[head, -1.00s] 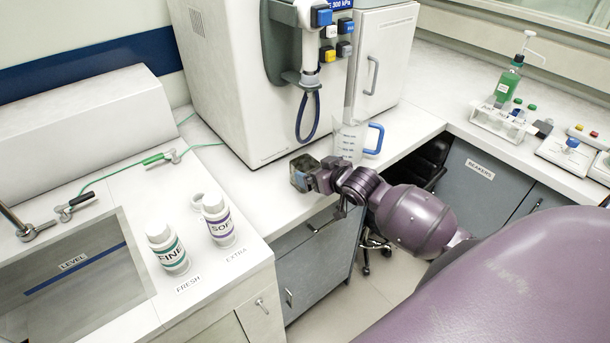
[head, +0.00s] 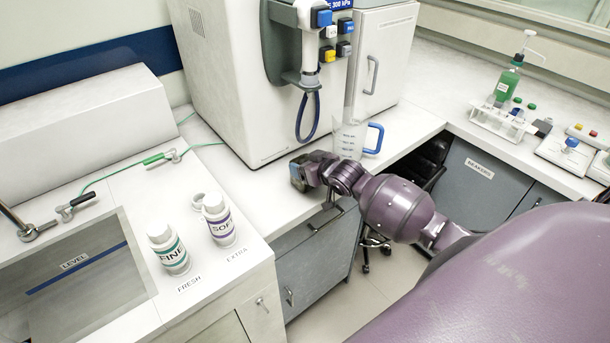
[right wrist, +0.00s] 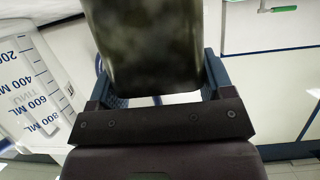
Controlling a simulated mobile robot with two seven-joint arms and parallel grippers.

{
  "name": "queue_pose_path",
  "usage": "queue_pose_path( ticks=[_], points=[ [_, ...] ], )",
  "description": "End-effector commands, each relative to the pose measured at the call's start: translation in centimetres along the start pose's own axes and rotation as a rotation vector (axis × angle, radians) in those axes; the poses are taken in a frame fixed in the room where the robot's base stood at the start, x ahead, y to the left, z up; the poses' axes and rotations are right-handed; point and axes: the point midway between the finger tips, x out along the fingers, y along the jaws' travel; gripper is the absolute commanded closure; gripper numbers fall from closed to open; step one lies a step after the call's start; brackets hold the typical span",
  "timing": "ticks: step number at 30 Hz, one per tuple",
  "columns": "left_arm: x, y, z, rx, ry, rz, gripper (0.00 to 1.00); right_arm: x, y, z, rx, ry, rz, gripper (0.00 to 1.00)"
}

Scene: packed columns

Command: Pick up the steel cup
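The steel cup (right wrist: 148,45) is a dark, shiny, mottled vessel that fills the upper middle of the right wrist view, with its top cut off by the frame. My right gripper (right wrist: 158,85) has a blue-grey finger on each side of the cup and looks shut on it. In the head view the right gripper (head: 301,171) is at the front edge of the counter, left of the beaker. There the cup is small and mostly covered by the gripper, and I cannot tell its height above the counter. My left gripper is not in view.
A clear measuring beaker (head: 348,139) with a blue handle stands just right of and behind the gripper. A large white cabinet (head: 235,80) rises behind. Two white bottles, FINE (head: 168,251) and SOFT (head: 219,220), stand on the left counter by a sunken basin (head: 75,285).

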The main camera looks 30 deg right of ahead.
Motion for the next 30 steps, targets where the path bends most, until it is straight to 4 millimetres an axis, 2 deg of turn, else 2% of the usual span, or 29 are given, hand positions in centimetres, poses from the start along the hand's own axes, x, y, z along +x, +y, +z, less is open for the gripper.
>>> queue_pose_path(
  ticks=[1,2,11,14,24,30],
  points=[
    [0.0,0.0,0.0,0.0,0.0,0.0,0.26,0.0,0.0,0.0,0.0,0.0,0.0,0.49],
    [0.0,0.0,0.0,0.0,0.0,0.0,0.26,0.0,0.0,0.0,0.0,0.0,0.0,0.54],
    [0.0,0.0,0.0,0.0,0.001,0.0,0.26,-0.1,0.0,-0.4,0.0,0.002,0.0,0.54],
    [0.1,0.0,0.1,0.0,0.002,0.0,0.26,-0.5,0.0,-1.4,0.0,0.005,-0.001,0.54],
    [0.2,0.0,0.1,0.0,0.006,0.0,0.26,-2.9,0.0,-7.0,-0.002,0.005,-0.001,0.54],
    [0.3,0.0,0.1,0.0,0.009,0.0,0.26,-3.7,0.0,-8.9,0.0,0.002,-0.001,0.54]
  ],
)
